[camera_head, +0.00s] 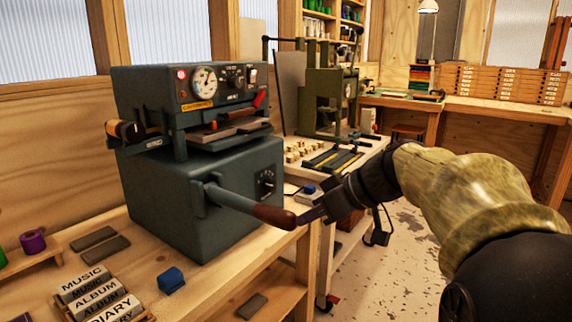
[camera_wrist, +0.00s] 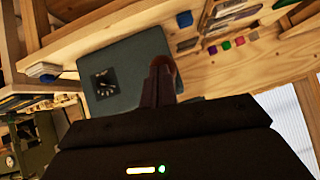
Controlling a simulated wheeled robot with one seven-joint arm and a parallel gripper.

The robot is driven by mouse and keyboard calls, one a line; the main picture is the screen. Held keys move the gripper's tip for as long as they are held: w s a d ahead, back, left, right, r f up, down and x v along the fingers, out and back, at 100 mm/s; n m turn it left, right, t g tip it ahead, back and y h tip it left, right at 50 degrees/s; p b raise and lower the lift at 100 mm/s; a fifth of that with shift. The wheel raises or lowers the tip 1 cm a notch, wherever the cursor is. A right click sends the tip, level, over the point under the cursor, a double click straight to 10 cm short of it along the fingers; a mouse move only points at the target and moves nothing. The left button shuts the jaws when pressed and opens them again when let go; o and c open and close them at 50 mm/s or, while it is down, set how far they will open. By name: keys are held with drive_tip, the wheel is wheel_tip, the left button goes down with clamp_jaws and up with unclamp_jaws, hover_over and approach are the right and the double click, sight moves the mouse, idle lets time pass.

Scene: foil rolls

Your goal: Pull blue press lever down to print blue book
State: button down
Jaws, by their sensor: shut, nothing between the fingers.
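The blue-grey press (camera_head: 190,205) stands on the wooden bench, with a gauge and knobs on its upper front. Its lever (camera_head: 232,200) sticks out from the lower body, slopes slightly down to the right, and ends in a brown handle (camera_head: 273,216). My gripper (camera_head: 303,217) is shut and empty, with its fingertips at the handle's right end; I cannot tell whether they touch. In the wrist view the shut fingers (camera_wrist: 158,88) overlap the press body (camera_wrist: 125,58) and hide most of the lever. No blue book can be made out for sure.
A small blue block (camera_head: 170,280) lies on the bench in front of the press, near a rack of labelled blocks (camera_head: 97,292). A green press (camera_head: 325,105) stands behind on another table. Open floor (camera_head: 395,255) lies to the right of the bench.

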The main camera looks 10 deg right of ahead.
drive_tip(key=s+d+f+p+v, duration=0.1)
drive_tip(key=p+v, duration=0.1)
drive_tip(key=v, duration=1)
drive_tip(key=shift+s+d+p, duration=0.15)
drive_tip(key=shift+s+p, duration=0.05)
drive_tip(key=shift+p, duration=0.15)
drive_tip(key=shift+f, duration=0.15)
idle(0.4)
drive_tip(key=s+a+f+m+g+h, duration=0.1)
drive_tip(key=s+a+f+m+h, duration=0.15)
drive_tip(key=f, duration=0.75)
drive_tip(key=s+a+f+m+g+h, duration=0.1)
drive_tip(key=a+f+m+h, duration=0.25)
drive_tip(key=f, duration=0.75)
drive_tip(key=s+a+f+m+g+h, duration=0.2)
drive_tip(key=a+f, duration=0.1)
drive_tip(key=f, duration=0.7)
wheel_tip(320, 180, up, 31)
drive_tip(key=p, duration=3.1)
drive_tip(key=shift+a, duration=0.3)
